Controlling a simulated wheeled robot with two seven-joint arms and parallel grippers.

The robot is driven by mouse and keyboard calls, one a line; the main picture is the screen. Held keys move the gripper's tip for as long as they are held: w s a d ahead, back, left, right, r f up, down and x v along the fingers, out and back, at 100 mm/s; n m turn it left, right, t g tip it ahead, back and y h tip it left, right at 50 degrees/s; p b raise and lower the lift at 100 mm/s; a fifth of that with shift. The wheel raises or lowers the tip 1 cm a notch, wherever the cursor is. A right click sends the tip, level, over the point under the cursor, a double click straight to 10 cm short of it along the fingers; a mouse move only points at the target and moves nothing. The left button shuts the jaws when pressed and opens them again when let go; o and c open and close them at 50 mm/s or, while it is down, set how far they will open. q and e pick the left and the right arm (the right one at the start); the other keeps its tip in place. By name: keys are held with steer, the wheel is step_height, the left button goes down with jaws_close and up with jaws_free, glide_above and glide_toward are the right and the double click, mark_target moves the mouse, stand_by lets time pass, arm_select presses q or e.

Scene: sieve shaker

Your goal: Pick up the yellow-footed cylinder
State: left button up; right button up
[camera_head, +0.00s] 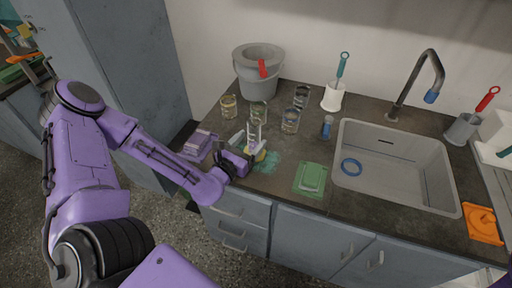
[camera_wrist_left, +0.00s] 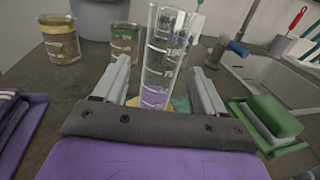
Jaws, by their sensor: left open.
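The yellow-footed cylinder is a clear graduated measuring cylinder (camera_head: 254,132) standing upright on the dark counter, with a yellow foot (camera_head: 259,155). In the left wrist view the cylinder (camera_wrist_left: 162,62) rises between my two fingers, its foot mostly hidden behind the gripper. My left gripper (camera_head: 251,148) is low at the counter, open, with one finger on either side of the cylinder. A gap shows between the cylinder and the right finger; contact on the left is unclear. My right gripper is not in view.
Several glass beakers (camera_head: 290,121) stand behind the cylinder, near a grey bucket (camera_head: 258,84). A green sponge dish (camera_head: 311,178) lies to the right, before the sink (camera_head: 395,190). A purple tray (camera_head: 197,143) with cloths lies left.

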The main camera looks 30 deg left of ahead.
mark_target(257, 135)
arm_select(q)
steer(key=w, duration=0.4)
steer(key=shift+w+f, duration=0.15)
steer(key=shift+w, duration=0.15)
steer(key=c, duration=1.1)
steer(key=shift+c, duration=0.4)
steer(key=shift+r+p, duration=0.2)
steer(key=shift+p, duration=0.1)
